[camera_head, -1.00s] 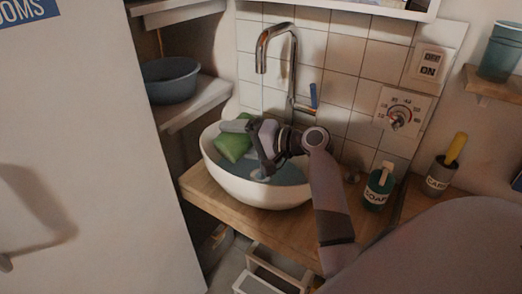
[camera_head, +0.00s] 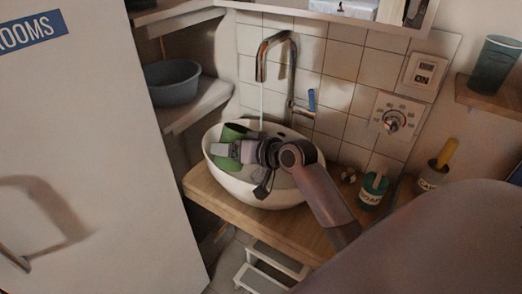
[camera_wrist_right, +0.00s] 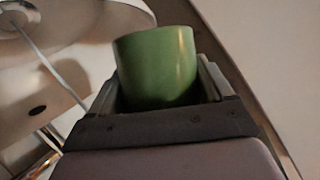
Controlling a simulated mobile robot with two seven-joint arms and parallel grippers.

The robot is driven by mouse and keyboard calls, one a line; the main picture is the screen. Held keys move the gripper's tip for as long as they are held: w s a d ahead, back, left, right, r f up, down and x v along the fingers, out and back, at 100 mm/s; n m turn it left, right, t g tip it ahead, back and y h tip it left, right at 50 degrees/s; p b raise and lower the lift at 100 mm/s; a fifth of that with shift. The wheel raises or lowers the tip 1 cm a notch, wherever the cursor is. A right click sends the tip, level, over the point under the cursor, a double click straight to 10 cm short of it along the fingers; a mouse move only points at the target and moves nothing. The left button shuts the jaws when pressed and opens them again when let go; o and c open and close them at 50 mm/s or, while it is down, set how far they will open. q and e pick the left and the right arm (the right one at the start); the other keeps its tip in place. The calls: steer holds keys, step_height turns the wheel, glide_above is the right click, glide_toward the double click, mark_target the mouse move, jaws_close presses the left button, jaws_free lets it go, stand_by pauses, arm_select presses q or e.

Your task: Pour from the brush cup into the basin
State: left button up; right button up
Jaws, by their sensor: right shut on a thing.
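A green cup (camera_head: 235,131) is in my right gripper (camera_head: 229,150), over the left part of the white basin (camera_head: 240,190). It also shows in the right wrist view (camera_wrist_right: 157,65), between the two fingers. The gripper is shut on its sides and partly covers it in the head view. Its inside is hidden, and I cannot tell its exact tilt. A thin pale stream (camera_head: 262,103) runs down from the chrome tap (camera_head: 263,70) beside the cup. My left gripper is not in view.
The basin stands on a wooden counter (camera_head: 208,202). A soap bottle (camera_head: 373,190) and a dark pot (camera_head: 431,177) with a yellow item stand at right. A blue-grey bowl (camera_head: 172,83) is on the left shelf. A white door (camera_head: 85,150) fills the left.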

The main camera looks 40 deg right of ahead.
steer(key=shift+a+r+n, duration=0.2)
steer(key=shift+a+n, duration=0.05)
steer(key=shift+n, duration=0.05)
steer(key=shift+s+a+n+h, duration=0.15)
steer(key=shift+a+n+h, duration=0.25)
steer(key=shift+h, duration=0.1)
steer(key=shift+a+f+n+h, duration=0.25)
steer(key=shift+a+n+h, duration=0.05)
steer(key=shift+a+n, duration=0.1)
steer(key=shift+s+a+r+n+t+h, duration=0.15)
steer(key=shift+a+r+n+t+h, duration=0.2)
steer(key=shift+n+h, duration=0.35)
